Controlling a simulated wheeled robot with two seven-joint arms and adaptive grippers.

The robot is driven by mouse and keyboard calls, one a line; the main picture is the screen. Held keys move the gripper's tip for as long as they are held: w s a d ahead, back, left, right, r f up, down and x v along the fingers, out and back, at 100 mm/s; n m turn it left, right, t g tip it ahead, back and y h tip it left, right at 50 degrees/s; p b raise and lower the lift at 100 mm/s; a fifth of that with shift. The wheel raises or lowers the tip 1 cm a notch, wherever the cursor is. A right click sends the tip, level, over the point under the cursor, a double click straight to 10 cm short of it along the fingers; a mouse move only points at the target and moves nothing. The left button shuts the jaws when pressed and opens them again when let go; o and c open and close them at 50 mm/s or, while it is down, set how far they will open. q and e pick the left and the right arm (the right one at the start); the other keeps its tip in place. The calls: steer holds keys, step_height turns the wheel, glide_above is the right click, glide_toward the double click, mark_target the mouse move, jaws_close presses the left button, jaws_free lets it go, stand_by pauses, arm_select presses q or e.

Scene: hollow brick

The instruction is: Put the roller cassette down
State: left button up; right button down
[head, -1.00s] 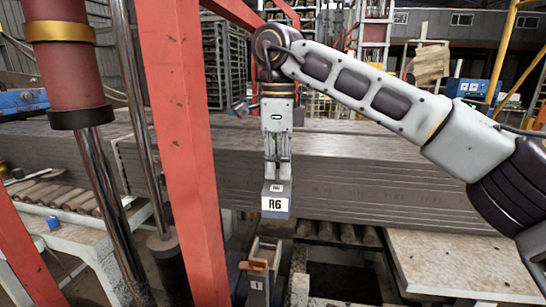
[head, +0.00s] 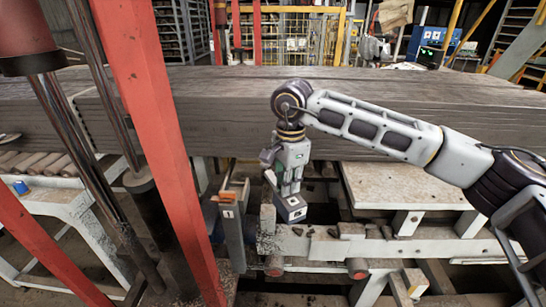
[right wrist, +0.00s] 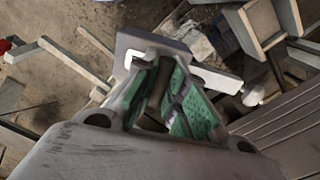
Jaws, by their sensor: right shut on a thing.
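The roller cassette (head: 291,209) is a small grey block with a light label on its front face. In the head view it hangs tilted below my right gripper (head: 285,190), which is shut on its top. In the right wrist view, the green-padded fingers (right wrist: 168,95) close on a narrow part of the cassette, and its grey edge (right wrist: 140,44) shows beyond them. The cassette appears in front of the stack's lower edge, above a pale beam. I cannot tell whether it touches anything below. My left gripper is not in view.
A red post (head: 165,150) rises further left. A long grey stack (head: 400,105) lies behind. A pale beam (head: 370,249) with small blocks runs below right.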

steer(key=s+d+f+n, duration=0.2)
steer(key=d+f+n, duration=0.2)
steer(key=f, duration=0.9)
steer(key=s+d+f+n, duration=0.3)
steer(key=d+f, duration=0.7)
steer(key=f, duration=0.4)
steer(key=s+d+f+n, duration=0.3)
steer(key=d+f+n, duration=0.2)
steer(key=f, duration=0.9)
steer(key=shift+d, duration=0.95)
steer(key=shift+w, duration=0.1)
